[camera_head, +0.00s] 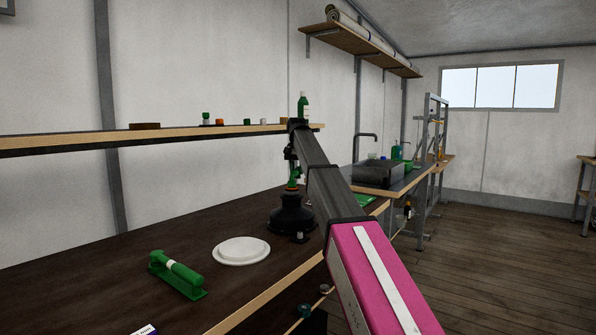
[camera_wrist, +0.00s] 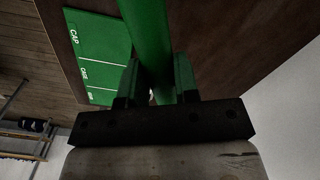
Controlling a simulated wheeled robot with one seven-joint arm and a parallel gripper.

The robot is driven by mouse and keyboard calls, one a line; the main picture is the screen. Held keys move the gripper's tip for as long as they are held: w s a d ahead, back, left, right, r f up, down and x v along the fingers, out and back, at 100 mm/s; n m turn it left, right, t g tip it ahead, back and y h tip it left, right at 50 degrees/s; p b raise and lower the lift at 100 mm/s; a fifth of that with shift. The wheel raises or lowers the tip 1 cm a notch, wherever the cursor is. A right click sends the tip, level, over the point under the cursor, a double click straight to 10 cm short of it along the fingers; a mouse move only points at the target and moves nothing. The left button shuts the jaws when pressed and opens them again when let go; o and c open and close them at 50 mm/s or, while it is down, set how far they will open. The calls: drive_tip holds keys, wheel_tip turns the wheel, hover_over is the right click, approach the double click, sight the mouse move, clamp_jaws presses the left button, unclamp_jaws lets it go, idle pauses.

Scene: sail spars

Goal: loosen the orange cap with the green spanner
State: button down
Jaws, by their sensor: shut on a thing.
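My gripper (camera_wrist: 157,82) is shut on the green spanner (camera_wrist: 147,35), whose bar runs between the fingers and out of the top of the wrist view. In the head view my gripper (camera_head: 293,166) points down above a black round-based stand (camera_head: 291,219). A small green part, probably the spanner (camera_head: 294,176), shows just under it. A small orange spot, likely the orange cap (camera_head: 292,189), sits at the top of the stand. I cannot tell whether the spanner is around the cap or only touching it. The cap does not show in the wrist view.
A white round lid (camera_head: 240,251) and a green tool with a white band (camera_head: 177,272) lie on the dark bench. A green mat marked CAP (camera_wrist: 104,58) lies behind the stand. A shelf (camera_head: 180,134) with small bottles runs along the wall.

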drive_tip(key=shift+s+d+m, duration=0.1)
drive_tip(key=shift+d+m, duration=0.2)
drive_tip(key=c, duration=1.4)
unclamp_jaws()
clamp_jaws()
drive_tip(key=shift+r, duration=0.8)
drive_tip(key=shift+r, duration=2.45)
